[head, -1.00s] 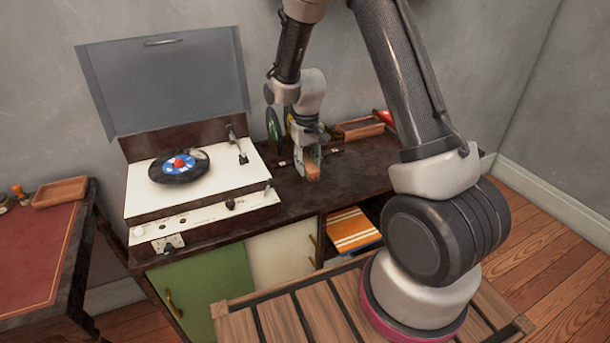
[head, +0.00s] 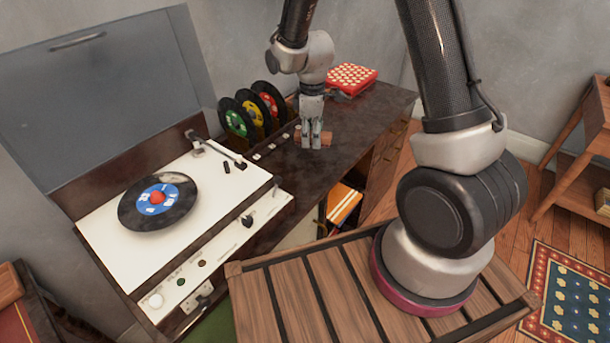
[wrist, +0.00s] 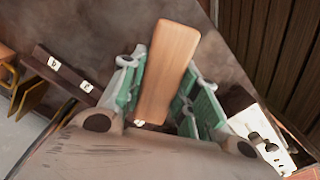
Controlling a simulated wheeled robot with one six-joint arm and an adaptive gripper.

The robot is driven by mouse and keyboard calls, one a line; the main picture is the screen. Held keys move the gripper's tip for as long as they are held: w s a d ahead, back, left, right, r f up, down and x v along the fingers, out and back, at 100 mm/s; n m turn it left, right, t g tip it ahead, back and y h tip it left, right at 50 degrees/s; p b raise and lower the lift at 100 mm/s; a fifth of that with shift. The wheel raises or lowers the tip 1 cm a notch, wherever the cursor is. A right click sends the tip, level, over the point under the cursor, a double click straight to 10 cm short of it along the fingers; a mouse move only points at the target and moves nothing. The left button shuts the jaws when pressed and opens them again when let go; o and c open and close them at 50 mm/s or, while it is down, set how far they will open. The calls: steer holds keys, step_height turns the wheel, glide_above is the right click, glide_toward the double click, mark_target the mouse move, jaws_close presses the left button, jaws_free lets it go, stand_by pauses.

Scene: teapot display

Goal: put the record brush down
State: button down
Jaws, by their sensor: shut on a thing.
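The record brush is a plain brown wooden block (wrist: 168,65), seen in the wrist view between the green-padded fingers. My gripper (head: 312,143) is shut on it and points down over the dark cabinet top (head: 350,110). In the head view the brush (head: 327,139) shows on both sides of the fingers, lying about level, at or just above the cabinet top. I cannot tell whether its underside touches. The fingers hide its middle in the head view.
A record player (head: 180,220) with a record (head: 158,202) on it stands left, lid raised. Several upright records (head: 236,123) stand in a rack behind the gripper. A red box with a white-dotted top (head: 351,77) sits at the far end. The cabinet top right of the gripper is clear.

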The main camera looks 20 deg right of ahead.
mark_target(304, 176)
steer(key=s+a+r+n, duration=0.1)
steer(key=s+a+n, duration=0.3)
steer(key=n, duration=0.8)
steer(key=f, duration=0.9)
steer(key=shift+w+d+f, duration=0.15)
steer(key=shift+w+f, duration=0.05)
steer(key=shift+f, duration=0.05)
steer(key=c, duration=1.1)
jaws_free()
steer(key=shift+f, duration=0.1)
